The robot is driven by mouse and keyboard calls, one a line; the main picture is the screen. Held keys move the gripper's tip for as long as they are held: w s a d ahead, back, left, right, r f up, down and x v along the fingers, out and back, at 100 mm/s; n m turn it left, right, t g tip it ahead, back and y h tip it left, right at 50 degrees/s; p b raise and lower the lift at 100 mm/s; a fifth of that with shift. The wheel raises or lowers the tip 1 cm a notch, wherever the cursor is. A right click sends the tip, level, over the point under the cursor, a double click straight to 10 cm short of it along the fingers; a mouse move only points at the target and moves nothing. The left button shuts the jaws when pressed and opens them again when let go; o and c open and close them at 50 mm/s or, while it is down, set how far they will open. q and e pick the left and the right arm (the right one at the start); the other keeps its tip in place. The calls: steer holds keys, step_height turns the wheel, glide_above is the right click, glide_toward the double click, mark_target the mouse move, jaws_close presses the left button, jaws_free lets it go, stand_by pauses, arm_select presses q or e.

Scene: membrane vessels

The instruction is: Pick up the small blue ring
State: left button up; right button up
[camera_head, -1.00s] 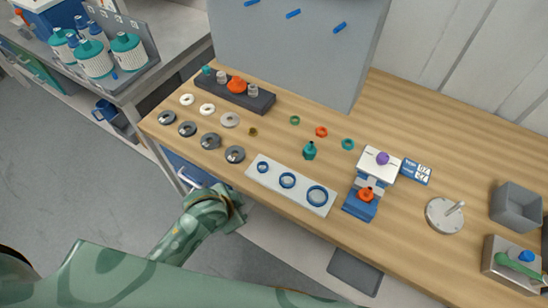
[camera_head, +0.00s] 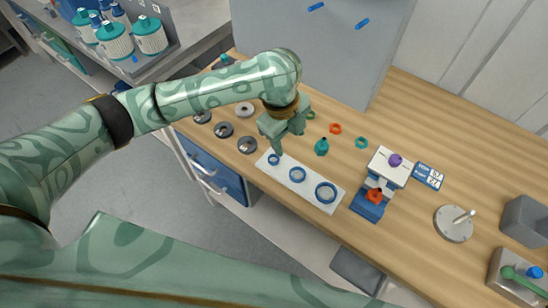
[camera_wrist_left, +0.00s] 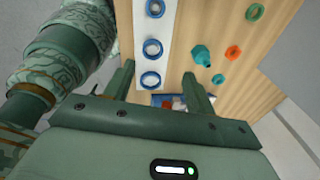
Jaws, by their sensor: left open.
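The small blue ring (camera_head: 273,160) lies on the left end of a white plate (camera_head: 311,186) near the table's front edge. A medium blue ring (camera_head: 297,174) and a large blue ring (camera_head: 325,192) lie along the same plate. In the left wrist view the small blue ring (camera_wrist_left: 154,8) is at the top edge, partly cut off. My left gripper (camera_head: 284,140) is over the table just behind the plate's left end in the head view. Its jaws (camera_wrist_left: 159,69) are open, and nothing is seen held between them. My right gripper is not in view.
A teal bottle (camera_head: 321,147), an orange ring (camera_head: 335,128) and a teal ring (camera_head: 361,142) lie behind the plate. A blue and white stand (camera_head: 368,203) is to its right. Dark grey discs (camera_head: 247,145) lie to the left. A grey panel (camera_head: 310,45) stands behind.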

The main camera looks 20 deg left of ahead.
arm_select(q)
steer(key=w+a+r+m+y, duration=0.1)
steer(key=a+r, duration=0.2)
steer(key=a, duration=0.1)
steer(key=b, duration=0.4)
glide_above(274, 160)
steer(key=shift+g+y, duration=0.3)
steer(key=shift+g, duration=0.1)
steer(key=f, duration=1)
steer(key=shift+s+a+f, duration=0.1)
steer(key=shift+s, duration=0.2)
steer(key=f+b, duration=0.2)
steer(key=f, duration=0.1)
steer(key=f+b, duration=0.1)
steer(key=f, duration=0.1)
steer(key=shift+w+d+f, duration=0.2)
steer(key=shift+w+f, duration=0.05)
steer(key=shift+w, duration=0.05)
steer(key=shift+r, duration=0.1)
steer(key=shift+c, duration=0.3)
steer(key=c, duration=1)
